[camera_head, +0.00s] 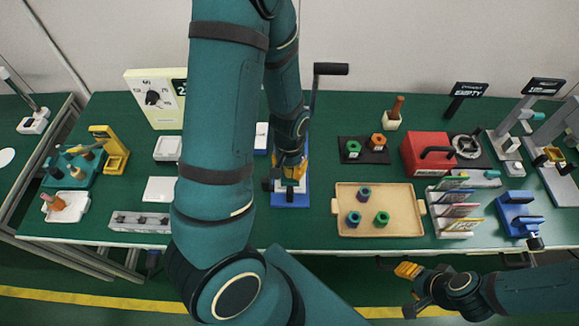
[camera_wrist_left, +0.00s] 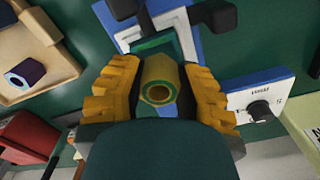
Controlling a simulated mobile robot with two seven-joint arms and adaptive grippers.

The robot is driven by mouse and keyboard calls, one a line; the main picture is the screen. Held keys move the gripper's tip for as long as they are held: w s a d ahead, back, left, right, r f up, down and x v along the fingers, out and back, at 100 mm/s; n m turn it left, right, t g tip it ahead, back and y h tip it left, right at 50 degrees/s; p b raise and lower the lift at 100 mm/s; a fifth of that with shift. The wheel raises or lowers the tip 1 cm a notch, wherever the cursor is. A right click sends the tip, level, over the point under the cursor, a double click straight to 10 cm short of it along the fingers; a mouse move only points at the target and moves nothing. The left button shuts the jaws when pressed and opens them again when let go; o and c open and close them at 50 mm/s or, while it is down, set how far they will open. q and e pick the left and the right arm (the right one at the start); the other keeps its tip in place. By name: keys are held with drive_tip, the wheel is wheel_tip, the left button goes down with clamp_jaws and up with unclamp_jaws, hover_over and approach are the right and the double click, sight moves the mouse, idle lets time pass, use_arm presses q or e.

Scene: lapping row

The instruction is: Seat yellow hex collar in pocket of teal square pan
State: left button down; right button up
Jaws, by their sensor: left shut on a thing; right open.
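My left gripper (camera_head: 289,167) is shut on the yellow hex collar (camera_wrist_left: 160,82), which sits between its two yellow ribbed fingers with its round bore facing the wrist camera. Behind the collar in the left wrist view is the teal square pan (camera_wrist_left: 150,47), on a blue and white stand; the collar and fingers hide part of it. I cannot tell whether the collar touches the pan. In the head view the gripper is over this blue-edged stand (camera_head: 291,201), and the collar is too small to make out. My right gripper (camera_head: 406,290) is open and empty, off the table's front edge.
A wooden tray (camera_head: 400,228) with several hex collars stands right of the stand. Behind it a black mat (camera_head: 363,157) holds a green and an orange collar. A crank handle (camera_head: 331,69) rises behind the left gripper. A red machine (camera_head: 425,153) stands further right.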

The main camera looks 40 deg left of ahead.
use_arm(q)
drive_tip(key=shift+f+b, duration=1.1)
drive_tip(key=shift+f, duration=0.25)
drive_tip(key=c, duration=0.7)
unclamp_jaws()
drive_tip(key=shift+o, duration=0.2)
wheel_tip(320, 180, up, 12)
idle(0.3)
